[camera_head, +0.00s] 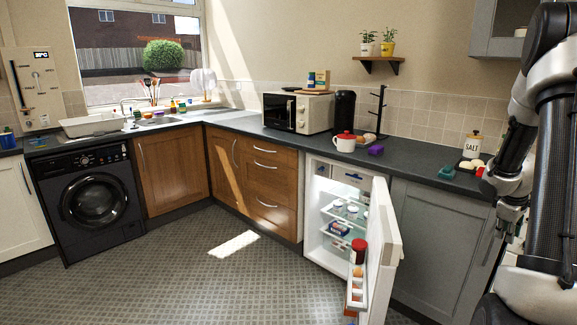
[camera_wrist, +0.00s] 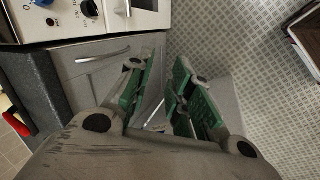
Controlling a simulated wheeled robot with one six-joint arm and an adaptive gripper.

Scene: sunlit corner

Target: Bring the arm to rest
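My arm (camera_head: 545,130) stands folded at the right edge of the head view, with its wrist beside the grey counter's right end. My gripper (camera_wrist: 160,72) shows in the wrist view as two fingers with green pads, apart from each other. Nothing is held between them. Beyond the fingers are a grey cabinet front with a metal handle (camera_wrist: 103,56) and the patterned floor. In the head view the fingers are small and partly lost against my own arm.
A small fridge stands with its door (camera_head: 382,245) open into the room. The dark countertop (camera_head: 410,165) holds a microwave (camera_head: 298,112), a red-lidded white pot (camera_head: 345,142) and a salt jar (camera_head: 472,145). A cooker front (camera_wrist: 110,15) is close to my gripper. The floor (camera_head: 190,265) at left is clear.

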